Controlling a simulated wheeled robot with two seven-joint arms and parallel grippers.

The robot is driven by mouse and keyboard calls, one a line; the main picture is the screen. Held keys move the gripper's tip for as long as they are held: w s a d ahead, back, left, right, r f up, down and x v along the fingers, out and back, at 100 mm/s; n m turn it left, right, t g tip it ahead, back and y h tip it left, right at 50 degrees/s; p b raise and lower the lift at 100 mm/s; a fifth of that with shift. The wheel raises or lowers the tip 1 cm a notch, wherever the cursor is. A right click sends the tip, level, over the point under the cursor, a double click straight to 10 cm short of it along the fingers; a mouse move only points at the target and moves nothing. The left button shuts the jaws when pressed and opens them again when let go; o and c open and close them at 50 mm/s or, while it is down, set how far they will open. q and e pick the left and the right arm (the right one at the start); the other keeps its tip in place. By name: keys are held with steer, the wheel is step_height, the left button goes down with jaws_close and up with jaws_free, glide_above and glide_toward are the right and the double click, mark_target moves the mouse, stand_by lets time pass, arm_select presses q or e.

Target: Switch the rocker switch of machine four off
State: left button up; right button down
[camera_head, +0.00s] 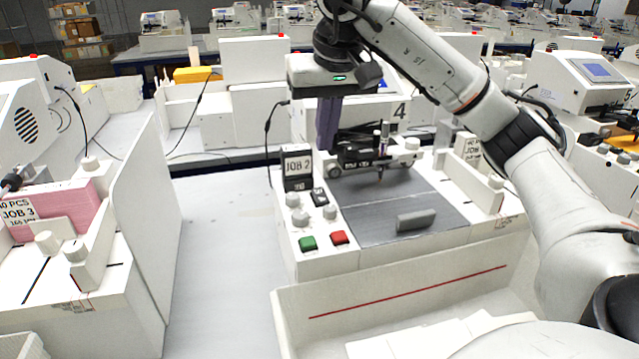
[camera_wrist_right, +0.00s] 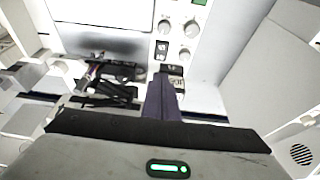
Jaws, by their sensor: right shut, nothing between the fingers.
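Machine four (camera_head: 375,262) stands in the middle of the head view, with a large "4" on its rear housing. The switch also shows in the right wrist view (camera_wrist_right: 162,49). Which way it is tilted is too small to tell. My right gripper (camera_head: 327,146) is shut and empty, pointing down behind and above the sign, apart from the switch. Its purple fingers show in the wrist view (camera_wrist_right: 161,82). My left gripper is out of view.
A green button (camera_head: 308,243) and a red button (camera_head: 339,237) sit in front of the knobs. The dark pen carriage (camera_head: 365,152) is right of my fingers. A JOB 3 machine (camera_head: 140,250) stands left; a clear grey strip of table lies between.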

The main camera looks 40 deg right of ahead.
glide_above(320, 196)
step_height(320, 196, down, 10)
steer(key=shift+d+r+b, duration=0.1)
steer(key=shift+r+b, duration=0.1)
steer(key=shift+b, duration=0.2)
steer(key=shift+w+f, duration=0.1)
steer(key=shift+f, duration=0.4)
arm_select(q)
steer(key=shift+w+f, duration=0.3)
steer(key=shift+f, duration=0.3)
arm_select(e)
steer(key=shift+f, duration=0.1)
steer(key=shift+w+f, duration=0.15)
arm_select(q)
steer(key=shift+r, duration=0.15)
arm_select(e)
steer(key=shift+f, duration=0.15)
steer(key=shift+s+a, duration=0.35)
steer(key=shift+s, duration=0.4)
